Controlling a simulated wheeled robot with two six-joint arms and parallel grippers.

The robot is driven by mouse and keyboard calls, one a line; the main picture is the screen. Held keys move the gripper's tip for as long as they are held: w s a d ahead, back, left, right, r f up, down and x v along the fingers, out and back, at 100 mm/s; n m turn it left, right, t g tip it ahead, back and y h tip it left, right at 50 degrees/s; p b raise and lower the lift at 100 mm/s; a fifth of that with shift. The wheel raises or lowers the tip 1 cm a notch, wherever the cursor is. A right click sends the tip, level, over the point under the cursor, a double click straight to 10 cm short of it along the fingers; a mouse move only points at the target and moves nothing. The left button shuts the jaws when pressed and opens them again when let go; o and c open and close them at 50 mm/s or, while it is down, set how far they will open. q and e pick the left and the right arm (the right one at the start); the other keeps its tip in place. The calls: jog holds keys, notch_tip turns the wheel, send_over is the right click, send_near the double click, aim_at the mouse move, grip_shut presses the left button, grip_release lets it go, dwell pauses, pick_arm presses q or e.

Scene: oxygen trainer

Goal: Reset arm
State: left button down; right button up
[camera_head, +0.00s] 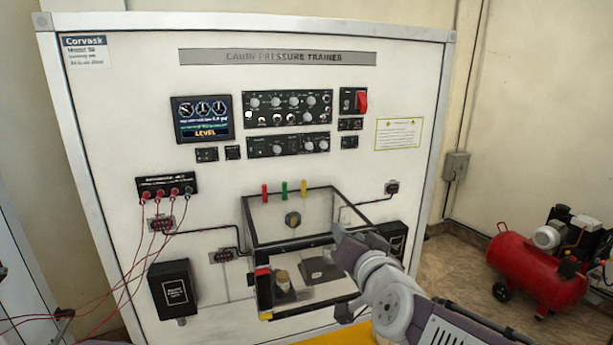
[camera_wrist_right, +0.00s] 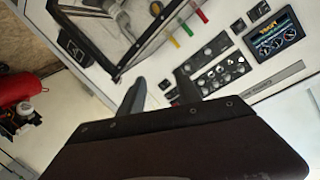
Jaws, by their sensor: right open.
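My right arm comes in from the lower right in the head view, in front of the panel's right side. Its gripper (camera_head: 354,237) is in front of the clear-fronted box (camera_head: 249,222), near its right part. In the right wrist view the two fingers of the right gripper (camera_wrist_right: 160,86) are apart, with nothing between them. They point toward the panel, whose screen (camera_wrist_right: 272,40) and knobs show beyond. I cannot tell how far the fingers are from the panel. My left gripper is not clearly seen in either view.
The white cabin pressure trainer panel (camera_head: 150,100) fills the middle, with a screen (camera_head: 203,118), knob rows and a red switch (camera_head: 361,101). Red leads (camera_head: 126,265) hang at left. A black box (camera_head: 174,288) is at lower left. A red compressor (camera_head: 535,268) stands on the floor at right.

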jog(key=s+d+f+n+g+b, duration=0.1)
jog(key=s+d+f+g, duration=0.1)
jog(key=f, duration=0.6)
jog(key=s+d+f+g+h+b, duration=0.1)
jog(key=s+d+f+g, duration=0.15)
jog(key=f, duration=0.55)
jog(key=s+d+f+n+g, duration=0.1)
jog(key=s+d+f+g, duration=0.15)
jog(key=f, duration=0.65)
pick_arm(q)
jog(key=f, duration=0.1)
jog(key=s+f, duration=0.1)
jog(key=shift+d+f, duration=0.1)
jog(key=shift+f, duration=0.2)
pick_arm(e)
jog(key=s+d+f+n+g, duration=0.1)
jog(key=s+f+g, duration=0.2)
jog(key=s+f, duration=0.2)
jog(key=s+d+f+n+g+h, duration=0.1)
jog(key=s+f+g, duration=0.3)
jog(key=s, duration=0.7)
jog(key=shift+d+f+g, duration=0.15)
jog(key=shift+f+g, duration=0.15)
jog(key=shift+f, duration=0.3)
pick_arm(q)
jog(key=shift+w, duration=0.15)
pick_arm(e)
jog(key=shift+w, duration=0.15)
